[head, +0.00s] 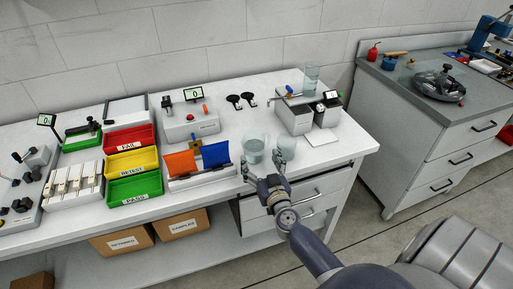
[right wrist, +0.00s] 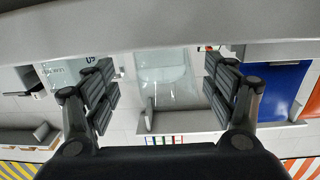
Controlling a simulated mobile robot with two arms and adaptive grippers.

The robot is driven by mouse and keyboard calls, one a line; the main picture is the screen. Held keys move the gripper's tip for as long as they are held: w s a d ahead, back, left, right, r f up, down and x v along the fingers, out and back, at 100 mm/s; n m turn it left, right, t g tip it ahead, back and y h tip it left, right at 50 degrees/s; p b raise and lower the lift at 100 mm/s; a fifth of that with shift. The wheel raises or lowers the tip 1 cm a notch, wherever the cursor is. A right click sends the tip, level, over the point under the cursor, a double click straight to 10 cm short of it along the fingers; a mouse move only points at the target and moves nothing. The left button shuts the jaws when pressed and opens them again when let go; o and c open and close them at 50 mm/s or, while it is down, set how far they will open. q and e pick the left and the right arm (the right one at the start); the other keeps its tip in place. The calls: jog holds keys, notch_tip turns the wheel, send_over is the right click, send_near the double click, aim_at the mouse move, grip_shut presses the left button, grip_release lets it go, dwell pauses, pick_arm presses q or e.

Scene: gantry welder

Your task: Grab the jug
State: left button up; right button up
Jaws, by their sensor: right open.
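A clear, see-through jug (head: 253,148) stands on the white workbench near its front edge, right of the orange and blue bins. My right gripper (head: 265,166) reaches in from the bench's front with its fingers spread and its tips close to the jug. In the right wrist view the jug (right wrist: 166,78) shows as a pale clear shape between the two open fingers of the right gripper (right wrist: 162,85). I cannot tell whether a finger touches it. My left gripper is not in view.
Another clear vessel (head: 311,78) stands on the raised device at the back right. Red, yellow and green trays (head: 133,163) and an orange bin (head: 181,164) lie to the left. A white sheet (head: 322,138) lies at the right. A grey-topped cabinet (head: 425,110) stands beyond a floor gap.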

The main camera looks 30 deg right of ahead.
aim_at(257, 153)
jog(key=x, duration=0.4)
jog(key=shift+w+r, duration=0.25)
jog(key=shift+w, duration=0.1)
jog(key=shift+s, duration=0.1)
jog(key=shift+c, duration=0.2)
jog(key=c, duration=1.2)
jog(key=shift+r, duration=0.1)
jog(key=shift+c, duration=0.2)
jog(key=shift+r, duration=0.1)
